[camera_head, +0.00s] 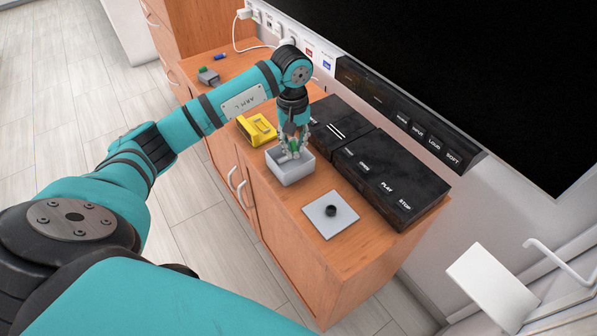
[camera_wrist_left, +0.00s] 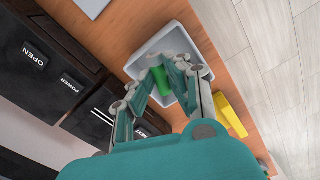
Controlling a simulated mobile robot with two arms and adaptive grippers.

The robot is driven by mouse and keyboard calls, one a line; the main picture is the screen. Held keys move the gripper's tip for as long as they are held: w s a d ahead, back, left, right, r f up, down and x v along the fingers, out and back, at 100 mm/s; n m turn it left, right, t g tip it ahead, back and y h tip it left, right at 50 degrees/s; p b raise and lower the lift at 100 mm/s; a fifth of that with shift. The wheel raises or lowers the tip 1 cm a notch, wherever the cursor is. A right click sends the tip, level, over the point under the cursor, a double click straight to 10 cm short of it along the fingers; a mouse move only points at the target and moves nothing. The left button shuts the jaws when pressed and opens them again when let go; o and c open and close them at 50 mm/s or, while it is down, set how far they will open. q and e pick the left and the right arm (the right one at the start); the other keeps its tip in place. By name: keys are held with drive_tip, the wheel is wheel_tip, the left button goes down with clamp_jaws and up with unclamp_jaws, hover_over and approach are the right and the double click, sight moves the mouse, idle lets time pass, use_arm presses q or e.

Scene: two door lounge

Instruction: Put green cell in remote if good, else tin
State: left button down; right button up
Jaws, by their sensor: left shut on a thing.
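My left gripper (camera_head: 293,152) points down into the open light grey tin (camera_head: 281,181). It is shut on the green cell (camera_head: 293,146), which the fingers partly hide. In the left wrist view the green cell (camera_wrist_left: 156,102) shows beside the fingers (camera_wrist_left: 172,80), over the grey tin (camera_wrist_left: 205,42). I cannot tell whether the cell touches the tin's floor. A small grey device (camera_head: 208,76) lies at the far end of the cabinet top; I cannot tell whether it is the remote. My right gripper is not in view.
A yellow device (camera_head: 257,129) sits just beyond the tin. A small blue and green piece (camera_head: 220,57) lies farther back. Black boxes (camera_head: 390,185) line the wall side. A grey plate with a dark knob (camera_head: 330,210) lies nearer. Bare wood (camera_head: 295,205) separates it from the tin.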

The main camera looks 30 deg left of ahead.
sight(294, 147)
use_arm(q)
wheel_tip(294, 147, down, 3)
drive_tip(key=shift+a+f, duration=0.1)
drive_tip(key=shift+a, duration=0.05)
drive_tip(key=shift+w+f, duration=0.1)
drive_tip(key=shift+f, duration=0.3)
drive_tip(key=shift+f+p, duration=0.45)
drive_tip(key=shift+f, duration=1.45)
drive_tip(key=c, duration=1.3)
unclamp_jaws()
drive_tip(key=shift+o, duration=1.2)
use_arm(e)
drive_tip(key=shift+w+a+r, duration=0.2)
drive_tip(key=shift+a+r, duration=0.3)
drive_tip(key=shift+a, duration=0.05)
